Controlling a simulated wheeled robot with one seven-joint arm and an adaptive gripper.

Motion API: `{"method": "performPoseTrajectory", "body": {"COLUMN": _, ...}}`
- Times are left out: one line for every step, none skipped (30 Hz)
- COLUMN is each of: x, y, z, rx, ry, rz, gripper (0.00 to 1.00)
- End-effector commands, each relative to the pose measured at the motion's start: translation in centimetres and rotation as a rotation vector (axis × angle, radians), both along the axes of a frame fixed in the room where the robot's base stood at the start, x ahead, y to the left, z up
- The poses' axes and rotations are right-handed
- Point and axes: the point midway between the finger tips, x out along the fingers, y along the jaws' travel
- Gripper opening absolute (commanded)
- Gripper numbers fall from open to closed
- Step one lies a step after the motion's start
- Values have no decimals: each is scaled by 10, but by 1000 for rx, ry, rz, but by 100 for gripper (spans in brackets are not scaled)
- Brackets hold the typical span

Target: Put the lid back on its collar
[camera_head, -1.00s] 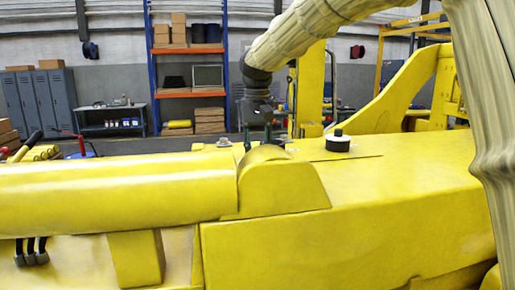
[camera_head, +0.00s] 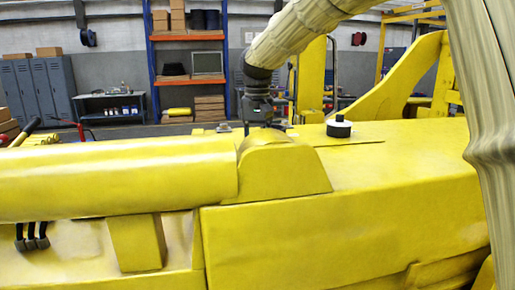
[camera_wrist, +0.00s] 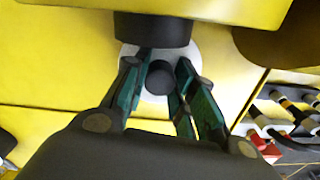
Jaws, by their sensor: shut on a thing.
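My gripper (camera_wrist: 160,80) points down at the yellow boom, with its fingers on either side of a dark round knob. The knob stands in the middle of a white disc, which I take as the lid (camera_wrist: 157,94). The gripper is shut on this knob. In the head view my gripper's wrist (camera_head: 258,103) is just behind a rounded yellow hump, which hides the fingertips and the lid. A collar under the lid is not clearly visible, so I cannot tell whether the lid is seated.
A black cylinder (camera_wrist: 152,29) stands close beyond the fingers and overlaps the disc's edge. A black-and-white round fitting (camera_head: 339,128) stands on the boom to the right. The yellow hump (camera_head: 278,172) lies in front. Shelves (camera_head: 190,85) and lockers are far behind.

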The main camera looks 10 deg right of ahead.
Motion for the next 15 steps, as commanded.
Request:
{"method": "performPoseTrajectory", "body": {"x": 0, "y": 0, "z": 0, "rx": 0, "ry": 0, "rz": 0, "gripper": 30}}
{"method": "performPoseTrajectory", "body": {"x": 0, "y": 0, "z": 0, "rx": 0, "ry": 0, "rz": 0, "gripper": 35}}
{"method": "performPoseTrajectory", "body": {"x": 0, "y": 0, "z": 0, "rx": 0, "ry": 0, "rz": 0, "gripper": 42}}
{"method": "performPoseTrajectory", "body": {"x": 0, "y": 0, "z": 0, "rx": 0, "ry": 0, "rz": 0, "gripper": 48}}
{"method": "performPoseTrajectory", "body": {"x": 0, "y": 0, "z": 0, "rx": 0, "ry": 0, "rz": 0, "gripper": 51}}
{"method": "performPoseTrajectory", "body": {"x": 0, "y": 0, "z": 0, "rx": 0, "ry": 0, "rz": 0, "gripper": 51}}
{"method": "performPoseTrajectory", "body": {"x": 0, "y": 0, "z": 0, "rx": 0, "ry": 0, "rz": 0, "gripper": 51}}
{"method": "performPoseTrajectory", "body": {"x": 0, "y": 0, "z": 0, "rx": 0, "ry": 0, "rz": 0, "gripper": 51}}
{"method": "performPoseTrajectory", "body": {"x": 0, "y": 0, "z": 0, "rx": 0, "ry": 0, "rz": 0, "gripper": 51}}
{"method": "performPoseTrajectory", "body": {"x": 0, "y": 0, "z": 0, "rx": 0, "ry": 0, "rz": 0, "gripper": 51}}
{"method": "performPoseTrajectory", "body": {"x": 0, "y": 0, "z": 0, "rx": 0, "ry": 0, "rz": 0, "gripper": 51}}
{"method": "performPoseTrajectory", "body": {"x": 0, "y": 0, "z": -1, "rx": 0, "ry": 1, "rz": 0, "gripper": 51}}
{"method": "performPoseTrajectory", "body": {"x": 0, "y": 0, "z": 0, "rx": 0, "ry": 1, "rz": 0, "gripper": 51}}
{"method": "performPoseTrajectory", "body": {"x": 0, "y": 0, "z": 0, "rx": 0, "ry": 1, "rz": 0, "gripper": 51}}
{"method": "performPoseTrajectory", "body": {"x": 0, "y": 0, "z": 1, "rx": 0, "ry": 1, "rz": 0, "gripper": 51}}
